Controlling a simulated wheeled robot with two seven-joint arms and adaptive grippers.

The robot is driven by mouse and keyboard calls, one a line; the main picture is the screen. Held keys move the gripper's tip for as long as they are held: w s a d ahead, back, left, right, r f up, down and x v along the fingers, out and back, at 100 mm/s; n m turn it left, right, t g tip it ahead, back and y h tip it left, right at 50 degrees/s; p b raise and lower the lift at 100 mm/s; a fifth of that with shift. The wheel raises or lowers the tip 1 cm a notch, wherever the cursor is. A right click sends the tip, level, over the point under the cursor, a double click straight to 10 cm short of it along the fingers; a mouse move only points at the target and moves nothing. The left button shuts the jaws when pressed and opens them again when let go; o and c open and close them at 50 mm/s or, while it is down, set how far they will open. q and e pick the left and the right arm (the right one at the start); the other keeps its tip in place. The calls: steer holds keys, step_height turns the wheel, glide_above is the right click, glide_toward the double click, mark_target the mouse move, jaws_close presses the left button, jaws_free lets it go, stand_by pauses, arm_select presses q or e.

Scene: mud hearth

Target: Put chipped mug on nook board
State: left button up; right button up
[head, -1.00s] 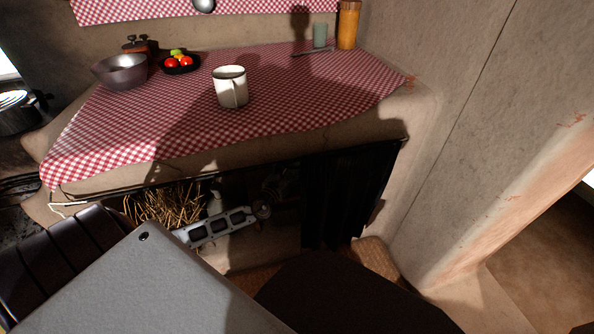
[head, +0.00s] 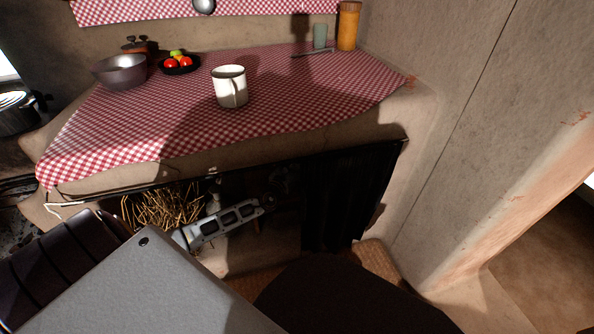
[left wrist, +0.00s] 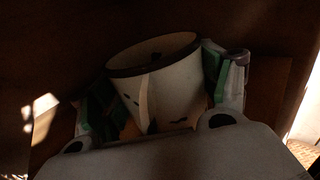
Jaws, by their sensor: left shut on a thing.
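In the left wrist view, a pale chipped mug (left wrist: 165,90) with a dark rim and dark chip marks sits tilted between the fingers of my left gripper (left wrist: 160,98), which is shut on it. In the head view, my left arm reaches into the dark space under the counter, and the gripper (head: 283,184) is mostly lost in shadow there. A dark brown surface (left wrist: 268,92) lies behind the mug; I cannot tell whether it is the nook board or whether the mug touches it. My right gripper is not in view.
Another white mug (head: 230,88) stands on the checked cloth (head: 310,95), with a metal bowl (head: 121,72), a dark fruit dish (head: 180,67) and a green cup (head: 320,37). Straw (head: 162,207) lies left of my arm; a black curtain (head: 345,195) hangs right.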

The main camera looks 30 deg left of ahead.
mark_target(297, 169)
arm_select(q)
steer(key=shift+f+b, duration=1.15)
steer(key=shift+f, duration=0.55)
steer(key=o, duration=1.1)
steer(key=shift+f, duration=0.1)
steer(key=shift+s, duration=0.1)
